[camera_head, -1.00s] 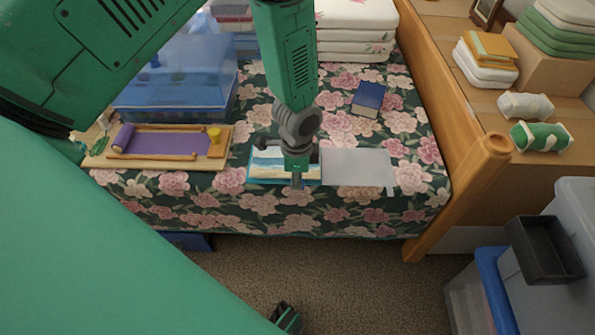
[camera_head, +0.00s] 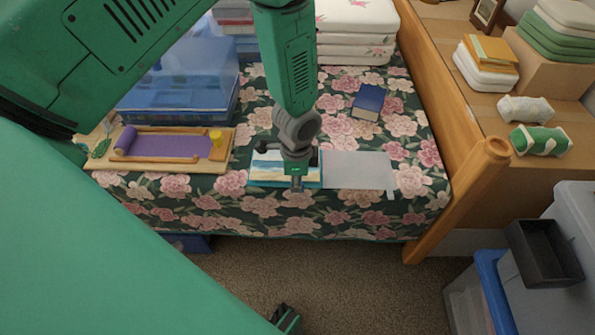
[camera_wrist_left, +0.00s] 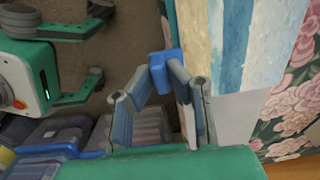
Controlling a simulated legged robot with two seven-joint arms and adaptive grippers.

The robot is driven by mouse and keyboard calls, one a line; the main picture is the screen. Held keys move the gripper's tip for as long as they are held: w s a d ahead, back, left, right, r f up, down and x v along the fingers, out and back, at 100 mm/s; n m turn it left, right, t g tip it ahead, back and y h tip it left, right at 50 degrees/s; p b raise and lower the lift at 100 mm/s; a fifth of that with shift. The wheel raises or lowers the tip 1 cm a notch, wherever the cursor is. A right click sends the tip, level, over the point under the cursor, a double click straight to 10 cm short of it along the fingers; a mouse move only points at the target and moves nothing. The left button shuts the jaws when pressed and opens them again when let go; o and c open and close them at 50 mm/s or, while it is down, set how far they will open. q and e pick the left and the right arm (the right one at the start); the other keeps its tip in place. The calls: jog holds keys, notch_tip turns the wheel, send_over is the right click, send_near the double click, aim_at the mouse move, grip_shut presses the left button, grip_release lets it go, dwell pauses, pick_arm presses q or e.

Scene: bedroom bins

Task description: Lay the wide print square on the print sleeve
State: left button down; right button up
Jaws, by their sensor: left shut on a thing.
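The wide print (camera_head: 266,166), a beach picture with a teal edge, lies at the front of the flowered bed. The grey, see-through print sleeve (camera_head: 360,172) lies flat just right of it, with a small tab at its front right corner. The sleeve's edge touches or slightly overlaps the print; I cannot tell which. My left gripper (camera_head: 297,183) is shut on the print's front edge, near its right end. The print also fills the upper middle of the left wrist view (camera_wrist_left: 240,45). My right gripper (camera_head: 286,320) hangs low over the carpet, and its fingers stand apart in the left wrist view (camera_wrist_left: 95,50).
A wooden tray (camera_head: 215,160) with a purple roll (camera_head: 170,144) lies left of the print. A blue clear bin (camera_head: 180,90) stands behind it. A blue book (camera_head: 368,101) lies behind the sleeve. A wooden bedpost (camera_head: 480,170) and grey bins (camera_head: 570,220) stand at right.

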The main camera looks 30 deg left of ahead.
pick_arm(q)
jog(key=shift+f, duration=0.45)
dwell(0.5)
jog(key=c, duration=1.5)
grip_release()
jog(key=shift+o, duration=0.2)
jog(key=shift+r, duration=0.1)
notch_tip(320, 180, up, 12)
jog(key=shift+s, duration=0.1)
jog(key=s+f+n+p, duration=0.2)
jog(key=s+f+n, duration=0.2)
jog(key=s, duration=0.7)
jog(key=s+a+f+n+p, duration=0.1)
jog(key=s+f+n, duration=0.4)
jog(key=s, duration=0.6)
jog(key=shift+s+a+f+n+p, duration=0.15)
jog(key=shift+s+f+n+p, duration=0.05)
jog(key=shift+n+p, duration=0.75)
